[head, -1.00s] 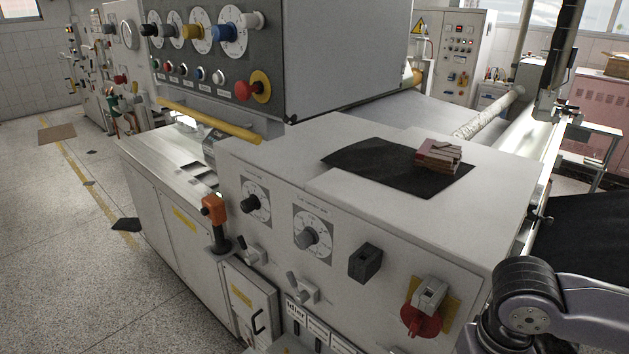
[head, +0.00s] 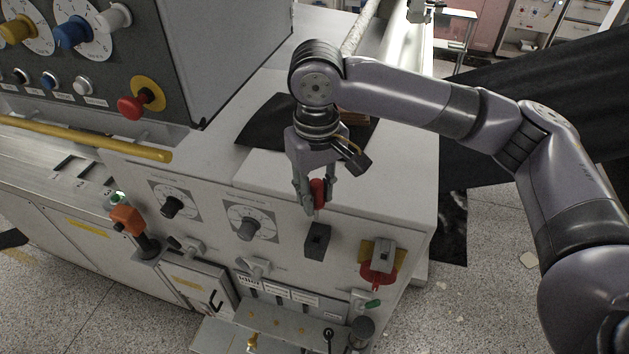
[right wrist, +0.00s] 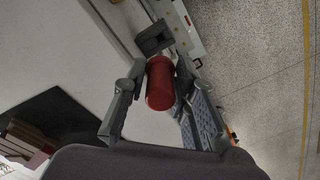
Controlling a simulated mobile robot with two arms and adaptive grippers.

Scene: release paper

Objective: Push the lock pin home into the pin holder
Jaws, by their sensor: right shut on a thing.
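The red lock pin (head: 319,191) is upright between the fingers of my right gripper (head: 316,203), which is shut on it. The dark pin holder (head: 317,240), a small block on the front panel of the white machine, is just below the fingertips in the head view. In the right wrist view the red pin (right wrist: 160,84) sits between the fingers of the gripper (right wrist: 163,75), with the dark holder (right wrist: 154,38) just beyond its far end. Whether the pin touches the holder or has entered it, I cannot tell. My left gripper is not in view.
A red rotary switch (head: 379,268) on a yellow plate is right of the holder. A dial (head: 246,226) is to its left. A black sheet (head: 262,121) lies on the machine top behind my gripper. An orange-topped lever (head: 127,219) stands farther left.

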